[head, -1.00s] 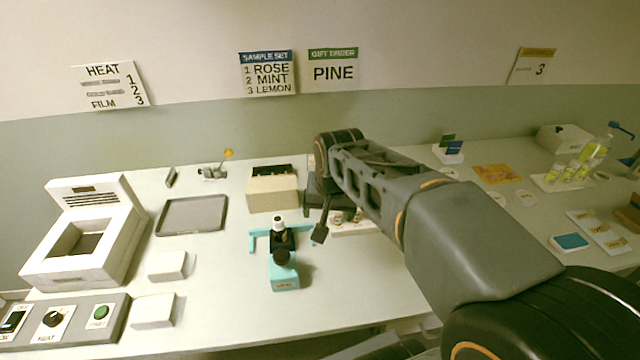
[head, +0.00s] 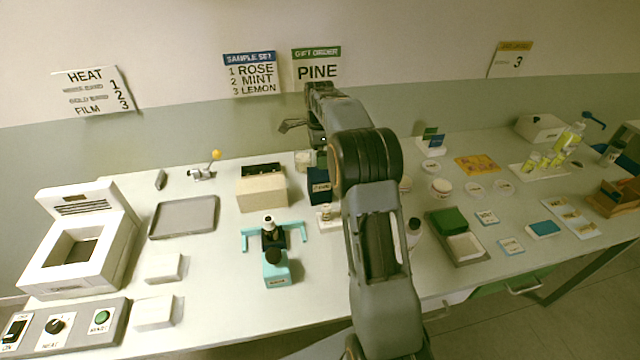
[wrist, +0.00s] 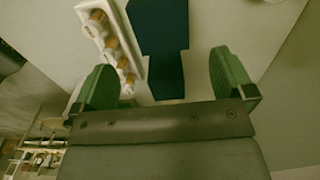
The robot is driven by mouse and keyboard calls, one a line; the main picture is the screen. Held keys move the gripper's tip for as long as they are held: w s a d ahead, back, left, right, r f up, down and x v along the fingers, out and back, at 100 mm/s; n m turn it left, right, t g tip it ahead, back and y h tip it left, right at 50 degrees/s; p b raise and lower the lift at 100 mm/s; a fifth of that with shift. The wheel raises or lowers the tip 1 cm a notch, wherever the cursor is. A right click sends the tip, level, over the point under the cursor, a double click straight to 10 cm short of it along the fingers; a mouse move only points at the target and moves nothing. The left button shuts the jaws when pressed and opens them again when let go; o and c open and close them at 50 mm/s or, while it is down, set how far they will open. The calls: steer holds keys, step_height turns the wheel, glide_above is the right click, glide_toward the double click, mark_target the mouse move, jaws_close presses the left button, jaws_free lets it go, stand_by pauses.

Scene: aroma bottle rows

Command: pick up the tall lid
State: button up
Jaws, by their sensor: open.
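My gripper (wrist: 165,82) is open in the wrist view, its two green fingers apart with nothing between them. In the head view my gripper (head: 296,126) is raised at the back, above the table near the wall. A dark blue box (wrist: 160,40) shows ahead of the fingers; it also stands in the head view (head: 319,187), partly behind my arm. A white rack (wrist: 142,60) with several small white and orange-brown pieces lies left of the box in the wrist view. I cannot tell which piece, if any, is the tall lid.
A teal stand (head: 278,268) and a beige box (head: 262,193) are left of my arm. A grey tray (head: 184,217) and white heater (head: 80,240) are farther left. A tray with a green block (head: 447,220) is right. My arm hides part of the middle table.

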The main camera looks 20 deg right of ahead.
mark_target(320, 174)
step_height(320, 174, down, 12)
steer(key=shift+w+r+p, duration=0.1)
steer(key=shift+r+p, duration=0.05)
steer(key=shift+p, duration=0.85)
steer(key=c, duration=0.9)
